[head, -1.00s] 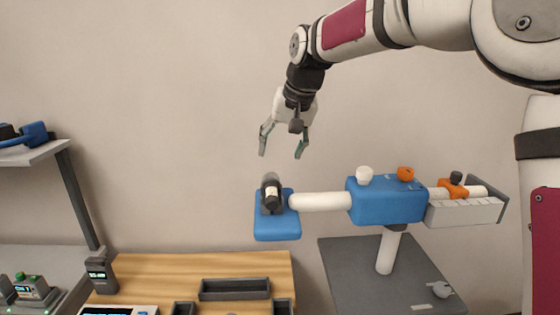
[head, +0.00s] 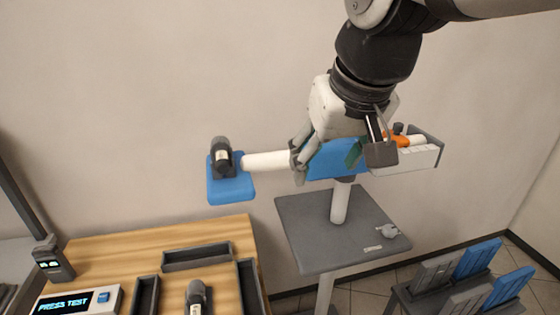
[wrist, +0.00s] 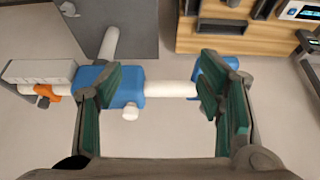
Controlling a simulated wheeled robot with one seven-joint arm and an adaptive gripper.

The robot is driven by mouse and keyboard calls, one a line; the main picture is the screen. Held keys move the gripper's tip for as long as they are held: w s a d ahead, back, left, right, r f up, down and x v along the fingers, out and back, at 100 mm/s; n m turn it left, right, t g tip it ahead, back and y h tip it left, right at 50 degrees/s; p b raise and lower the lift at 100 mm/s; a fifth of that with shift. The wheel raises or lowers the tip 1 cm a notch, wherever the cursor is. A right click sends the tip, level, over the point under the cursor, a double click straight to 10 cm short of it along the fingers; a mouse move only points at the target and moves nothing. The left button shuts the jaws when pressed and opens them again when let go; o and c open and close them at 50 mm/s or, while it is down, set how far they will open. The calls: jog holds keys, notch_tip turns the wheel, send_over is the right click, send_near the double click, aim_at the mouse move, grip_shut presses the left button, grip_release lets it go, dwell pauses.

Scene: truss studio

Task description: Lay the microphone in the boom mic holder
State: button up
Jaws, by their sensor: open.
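A dark microphone with a pale band (head: 222,155) rests in a dark cradle on the blue holder plate (head: 230,190) at the left end of the boom. The holder also shows in the wrist view (wrist: 205,68), partly hidden by a finger. A second, similar microphone (head: 196,297) is on the wooden desk at the bottom edge, cut off by the frame. My gripper (head: 328,160) is open and empty, right of the holder and in front of the boom's blue body. In the wrist view the open fingers (wrist: 160,108) frame the white boom tube, with nothing between the pads.
The white boom tube (head: 268,161) runs to a blue body (head: 335,168) on a post above a grey table (head: 320,225). Dark trays (head: 197,257) and a display box (head: 78,302) are on the wooden desk. A rack with blue and grey panels (head: 475,260) stands at lower right.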

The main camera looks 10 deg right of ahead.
jog(key=s+d+f, duration=0.2)
jog(key=s+f, duration=0.3)
jog(key=s, duration=0.4)
jog(key=shift+s+d+f, duration=0.15)
jog(key=shift+d, duration=0.15)
jog(key=shift+d, duration=0.1)
